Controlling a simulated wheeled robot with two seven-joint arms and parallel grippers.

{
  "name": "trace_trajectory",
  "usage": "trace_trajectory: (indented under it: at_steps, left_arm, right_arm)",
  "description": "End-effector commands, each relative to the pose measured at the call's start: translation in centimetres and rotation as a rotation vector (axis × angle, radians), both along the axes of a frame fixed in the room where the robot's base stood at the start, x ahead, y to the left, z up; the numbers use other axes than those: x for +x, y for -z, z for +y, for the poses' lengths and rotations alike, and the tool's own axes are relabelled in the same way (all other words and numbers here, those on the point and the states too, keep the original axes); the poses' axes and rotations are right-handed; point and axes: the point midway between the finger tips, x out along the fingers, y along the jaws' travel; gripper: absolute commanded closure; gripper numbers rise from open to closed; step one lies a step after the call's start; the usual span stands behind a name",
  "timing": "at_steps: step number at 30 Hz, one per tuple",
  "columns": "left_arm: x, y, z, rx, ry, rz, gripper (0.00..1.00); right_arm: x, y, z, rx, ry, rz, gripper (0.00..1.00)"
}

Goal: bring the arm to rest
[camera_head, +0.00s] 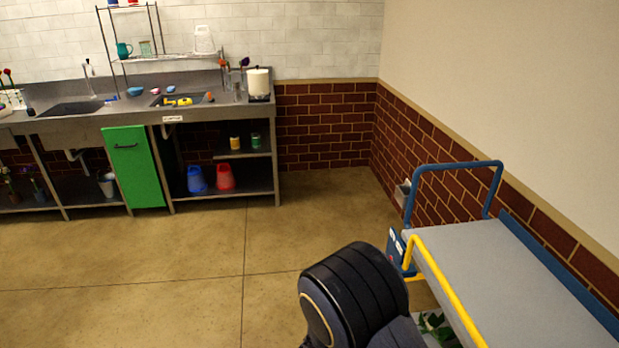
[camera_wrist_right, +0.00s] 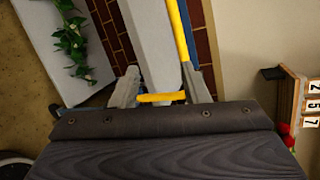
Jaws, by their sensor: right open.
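My right arm (camera_head: 355,295) shows at the bottom of the head view, a dark rounded link in front of the trolley. Its gripper is not visible there. In the right wrist view my right gripper (camera_wrist_right: 163,88) is open, its two grey fingers well apart. A yellow rail (camera_wrist_right: 176,30) and a short yellow crossbar (camera_wrist_right: 160,98) show between and beyond the fingers; I cannot tell how far away they are. Nothing is seen clamped in the fingers. My left gripper is in neither view.
A grey trolley (camera_head: 510,270) with a blue handle (camera_head: 458,166) and yellow rail (camera_head: 448,290) stands at right, by the brick wall. A steel counter (camera_head: 130,112) lines the back left. The floor (camera_head: 180,260) between is clear. A numbered wooden block (camera_wrist_right: 305,100) is at the wrist view's right.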

Motion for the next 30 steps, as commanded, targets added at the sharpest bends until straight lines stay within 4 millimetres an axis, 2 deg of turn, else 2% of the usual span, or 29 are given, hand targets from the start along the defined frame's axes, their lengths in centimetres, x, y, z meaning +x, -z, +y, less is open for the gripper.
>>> trace_trajectory:
  at_steps: [5, 11, 15, 21, 30]
  left_arm:
    - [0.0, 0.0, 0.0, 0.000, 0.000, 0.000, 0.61]
    - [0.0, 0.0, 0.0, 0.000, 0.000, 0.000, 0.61]
    - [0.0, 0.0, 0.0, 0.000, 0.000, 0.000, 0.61]
    - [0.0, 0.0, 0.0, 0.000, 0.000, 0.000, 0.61]
    - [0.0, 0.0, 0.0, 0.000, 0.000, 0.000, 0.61]
  right_arm:
    - [-1.8, -0.7, -1.6, 0.167, 0.181, -0.101, 0.59]
    - [-5.0, -1.7, -3.4, 0.412, 0.491, -0.276, 0.59]
    - [-8.2, -2.9, -4.3, 0.640, 0.850, -0.479, 0.59]
    - [-12.7, -5.6, -4.0, 0.928, 1.463, -0.817, 0.59]
    - [-16.9, -11.1, -2.1, 1.175, 2.411, -1.272, 0.59]
